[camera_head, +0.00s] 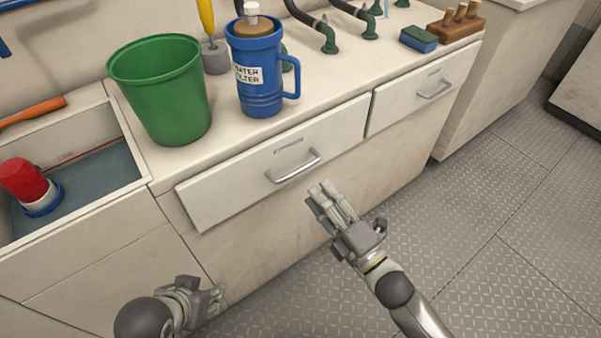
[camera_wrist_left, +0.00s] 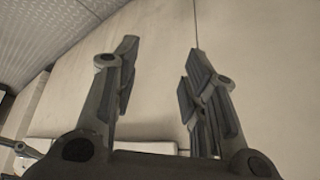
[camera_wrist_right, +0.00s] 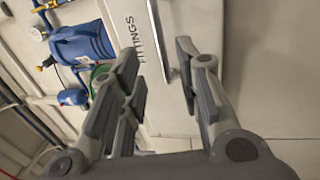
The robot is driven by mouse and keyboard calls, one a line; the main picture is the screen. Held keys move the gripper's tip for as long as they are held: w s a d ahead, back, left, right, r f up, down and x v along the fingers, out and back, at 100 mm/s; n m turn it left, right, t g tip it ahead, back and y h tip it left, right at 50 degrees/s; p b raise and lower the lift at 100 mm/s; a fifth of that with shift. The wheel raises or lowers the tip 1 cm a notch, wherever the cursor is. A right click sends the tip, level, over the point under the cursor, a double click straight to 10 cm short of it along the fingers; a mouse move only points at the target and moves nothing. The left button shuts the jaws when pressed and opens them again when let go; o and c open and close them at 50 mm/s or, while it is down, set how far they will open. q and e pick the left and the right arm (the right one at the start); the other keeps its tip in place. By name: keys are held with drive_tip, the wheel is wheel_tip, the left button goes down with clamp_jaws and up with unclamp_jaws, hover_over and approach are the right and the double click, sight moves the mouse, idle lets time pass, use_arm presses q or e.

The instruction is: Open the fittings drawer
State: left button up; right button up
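The fittings drawer (camera_head: 230,195) is the white front left of centre in the head view. It sits flush in the counter and looks shut. Its metal bar handle (camera_head: 293,166) is at mid-front, below a small label; the right wrist view shows the label reading FITTINGS (camera_wrist_right: 132,38). My right gripper (camera_head: 322,190) is open and empty, just short of the handle in the head view. In the right wrist view the handle (camera_wrist_right: 157,40) appears between the spread fingers, not gripped. My left gripper (camera_head: 217,297) is open and empty, low beside the cabinet front.
A second drawer (camera_head: 422,93) with its own handle is to the right. On the counter stand a green bucket (camera_head: 160,95), a blue water filter jug (camera_head: 257,75) and a sponge (camera_head: 418,39). An open bin (camera_head: 95,190) is at left. The floor (camera_head: 470,220) at right is clear.

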sight(300, 169)
drive_tip(key=b+x, duration=0.1)
drive_tip(key=x, duration=0.7)
drive_tip(key=shift+w+a, duration=0.15)
use_arm(q)
drive_tip(key=w+t, duration=0.1)
drive_tip(key=w+d+r, duration=0.1)
drive_tip(key=w, duration=0.1)
drive_tip(key=w+r+t, duration=0.1)
drive_tip(key=w, duration=0.1)
drive_tip(key=shift+d+t+h, duration=0.3)
drive_tip(key=shift+h, duration=0.1)
drive_tip(key=shift+s, duration=0.1)
use_arm(e)
clamp_jaws()
